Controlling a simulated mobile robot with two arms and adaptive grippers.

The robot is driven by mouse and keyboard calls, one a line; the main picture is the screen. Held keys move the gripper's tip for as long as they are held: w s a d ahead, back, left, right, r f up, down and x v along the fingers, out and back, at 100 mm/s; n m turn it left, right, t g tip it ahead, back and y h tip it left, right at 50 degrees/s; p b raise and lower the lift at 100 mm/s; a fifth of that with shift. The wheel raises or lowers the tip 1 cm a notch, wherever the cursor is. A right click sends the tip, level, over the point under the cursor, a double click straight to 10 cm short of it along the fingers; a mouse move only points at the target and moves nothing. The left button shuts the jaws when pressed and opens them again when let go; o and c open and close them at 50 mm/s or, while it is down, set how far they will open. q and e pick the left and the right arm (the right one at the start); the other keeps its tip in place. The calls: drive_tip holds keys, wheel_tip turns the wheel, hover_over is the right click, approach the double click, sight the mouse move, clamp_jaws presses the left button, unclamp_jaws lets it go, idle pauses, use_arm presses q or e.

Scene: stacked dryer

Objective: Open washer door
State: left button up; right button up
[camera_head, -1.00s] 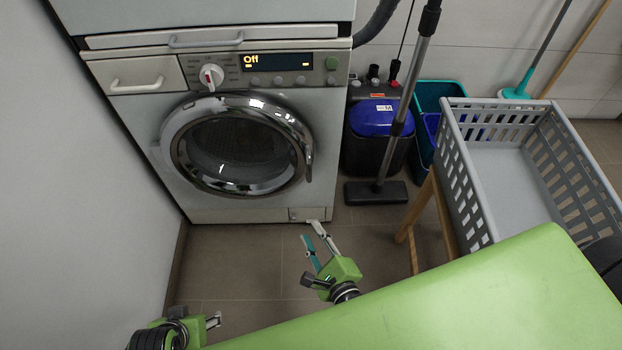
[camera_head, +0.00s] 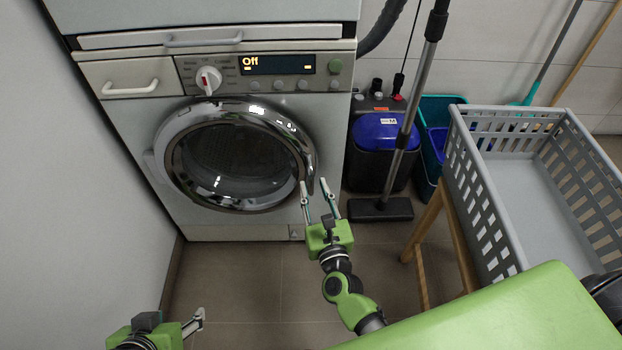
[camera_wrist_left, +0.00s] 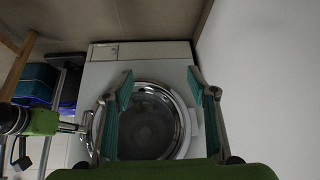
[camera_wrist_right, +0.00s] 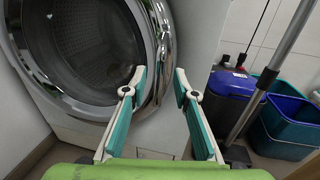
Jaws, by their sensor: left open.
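The washer (camera_head: 115,155) stands against the wall with its round glass door (camera_head: 235,165) shut. The door has a shiny chrome rim, thicker at its right edge (camera_wrist_right: 160,35). My right gripper (camera_head: 316,190) is open and empty at the lower right edge of the door. In the right wrist view its teal-padded fingers (camera_wrist_right: 158,75) spread near the rim's right side, with nothing clearly between them. My left gripper (camera_head: 196,318) is low at the bottom left, back from the washer. In the left wrist view its fingers (camera_wrist_left: 163,80) are open and frame the distant door.
A blue-and-black vacuum cleaner (camera_head: 385,150) with its upright tube stands right of the washer, beside teal and blue buckets (camera_head: 435,125). A grey laundry basket (camera_head: 490,190) on a wooden stand fills the right. A wall (camera_head: 70,200) borders the left. The floor in front is clear.

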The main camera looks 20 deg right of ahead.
sight(312, 181)
use_arm(q)
drive_tip(key=shift+w+d+r+t, duration=0.2)
drive_tip(key=shift+w+r+t, duration=0.05)
drive_tip(key=shift+w, duration=0.3)
drive_tip(key=shift+w+d+r+t, duration=0.15)
drive_tip(key=shift+w+r+t, duration=0.1)
drive_tip(key=shift+w, duration=0.25)
use_arm(e)
drive_tip(key=shift+w+d, duration=0.2)
drive_tip(key=shift+w, duration=1.85)
clamp_jaws()
drive_tip(key=shift+s, duration=0.1)
